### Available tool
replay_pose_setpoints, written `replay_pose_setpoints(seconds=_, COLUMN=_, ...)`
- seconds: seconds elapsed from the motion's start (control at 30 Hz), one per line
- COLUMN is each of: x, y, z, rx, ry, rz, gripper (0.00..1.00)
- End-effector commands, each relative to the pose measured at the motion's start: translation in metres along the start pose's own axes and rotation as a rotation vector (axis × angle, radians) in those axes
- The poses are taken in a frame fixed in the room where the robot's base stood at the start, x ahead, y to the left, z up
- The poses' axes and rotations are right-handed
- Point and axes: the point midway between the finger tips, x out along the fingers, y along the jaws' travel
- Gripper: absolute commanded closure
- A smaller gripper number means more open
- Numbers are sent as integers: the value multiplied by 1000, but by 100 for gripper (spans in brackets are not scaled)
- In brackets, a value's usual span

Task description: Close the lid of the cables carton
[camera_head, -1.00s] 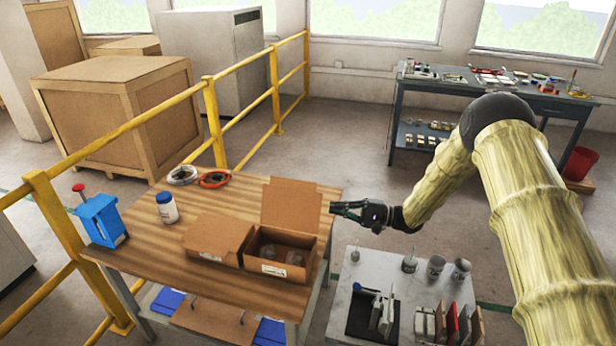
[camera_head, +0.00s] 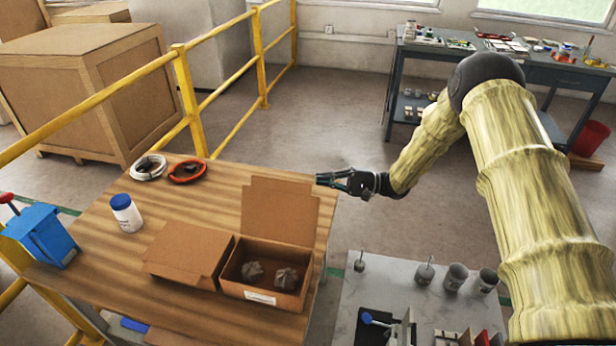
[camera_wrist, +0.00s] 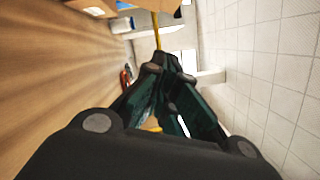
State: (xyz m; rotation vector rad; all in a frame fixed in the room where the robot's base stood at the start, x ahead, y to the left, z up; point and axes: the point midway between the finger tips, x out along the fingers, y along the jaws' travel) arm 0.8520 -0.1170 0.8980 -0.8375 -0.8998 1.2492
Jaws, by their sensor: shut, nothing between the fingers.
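An open carton (camera_head: 262,294) stands at the right part of the wooden table, its lid (camera_head: 280,212) raised upright at the back. Two dark grey bagged lumps (camera_head: 270,275) lie inside; I cannot tell what they are. A carton with its lid down (camera_head: 188,254) stands beside it on the left. The labels are too small to read, so I cannot tell which is the cables carton. My gripper (camera_head: 325,181) is shut and empty, just right of the raised lid and apart from it. In the wrist view its fingers (camera_wrist: 168,66) come together.
The wooden table (camera_head: 110,290) also holds a white jar with a blue lid (camera_head: 126,214), a white cable coil (camera_head: 148,168), a red cable coil (camera_head: 187,172) and a blue box (camera_head: 42,236). A grey side table (camera_head: 350,292) with cups stands at right. A yellow railing (camera_head: 190,105) runs behind.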

Motion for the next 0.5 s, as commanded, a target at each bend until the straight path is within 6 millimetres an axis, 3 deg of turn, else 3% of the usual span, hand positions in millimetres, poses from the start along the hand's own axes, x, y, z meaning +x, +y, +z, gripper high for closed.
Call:
replay_pose_setpoints(seconds=0.13, x=16, y=-4, z=5, rx=-2, ry=5, rz=-3, gripper=100)
replay_pose_setpoints(seconds=0.5, x=76, y=2, z=-15, rx=14, ry=5, rz=-1, gripper=100)
